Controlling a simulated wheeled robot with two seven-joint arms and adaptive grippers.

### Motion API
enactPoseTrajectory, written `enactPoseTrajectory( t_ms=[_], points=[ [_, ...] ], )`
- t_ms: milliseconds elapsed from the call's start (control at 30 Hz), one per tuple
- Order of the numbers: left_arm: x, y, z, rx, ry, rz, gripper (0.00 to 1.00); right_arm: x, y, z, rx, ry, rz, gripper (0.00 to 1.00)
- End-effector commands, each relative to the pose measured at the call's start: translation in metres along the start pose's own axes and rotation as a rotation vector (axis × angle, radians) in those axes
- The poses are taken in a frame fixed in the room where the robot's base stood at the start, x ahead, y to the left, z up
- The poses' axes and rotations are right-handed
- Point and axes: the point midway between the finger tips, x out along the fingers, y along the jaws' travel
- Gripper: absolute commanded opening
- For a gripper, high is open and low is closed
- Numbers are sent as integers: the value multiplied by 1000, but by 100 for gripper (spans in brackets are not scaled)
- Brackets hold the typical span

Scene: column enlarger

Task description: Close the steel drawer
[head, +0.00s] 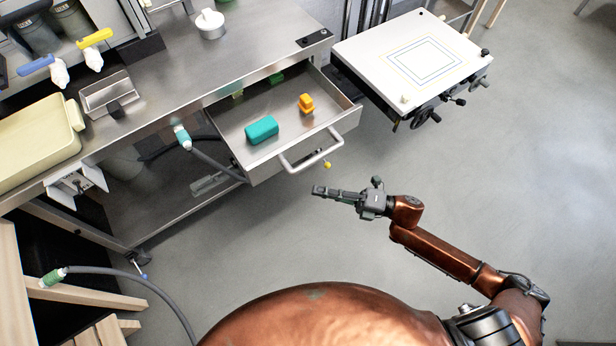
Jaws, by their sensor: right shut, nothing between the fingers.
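The steel drawer (282,161) is pulled out from under the steel bench in the head view. Its bar handle (312,153) runs along its front. Inside lie a teal block (262,130) and an orange item (306,103), with green things further back, partly under the bench top. My right gripper (318,190) is shut and empty. It shows in front of the drawer, below the handle in the picture, apart from it and pointing left. My left gripper is not in view.
The steel bench (240,62) holds a small metal tray (108,95) and a cream tray (38,140). A white easel board (410,58) with cranks stands right of the drawer. A grey hose with a teal end (183,137) hangs left of it. Floor in front is clear.

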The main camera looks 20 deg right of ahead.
Motion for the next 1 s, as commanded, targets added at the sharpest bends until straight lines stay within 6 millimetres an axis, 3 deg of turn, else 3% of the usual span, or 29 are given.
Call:
enactPoseTrajectory(
  t_ms=[100, 333, 1000],
  points=[
    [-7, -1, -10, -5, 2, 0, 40, 21, -2, 6, -1, 1, 0, 0],
    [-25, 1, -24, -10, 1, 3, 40, 38, -2, 24, 2, 0, -2, 0],
    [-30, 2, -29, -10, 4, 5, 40, 41, -1, 36, 0, -13, -3, 0]
  ],
)
